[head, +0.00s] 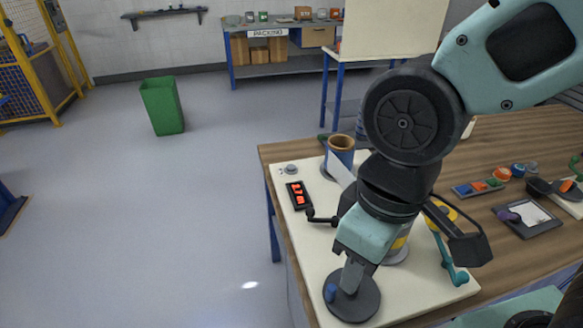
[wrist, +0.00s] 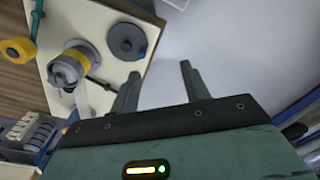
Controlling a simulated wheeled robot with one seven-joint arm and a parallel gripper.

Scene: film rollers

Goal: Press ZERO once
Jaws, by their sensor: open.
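A small counter with a red display (head: 298,194) stands on the cream board (head: 285,222), near its left edge; the display seems to read 1.7 m. A grey round button (head: 291,169) is at the board's back left corner. No ZERO label is readable, so I cannot tell for sure which part is ZERO. My gripper (head: 352,272) points down over the front part of the board. In the wrist view my gripper (wrist: 160,86) has its fingers apart with nothing between them. The counter and the button do not show in the wrist view.
A dark disc (head: 360,305) with a blue knob is near my fingers in the head view. A teal crank (head: 455,274) is right of my gripper. The wooden table (head: 500,150) holds small parts at right.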

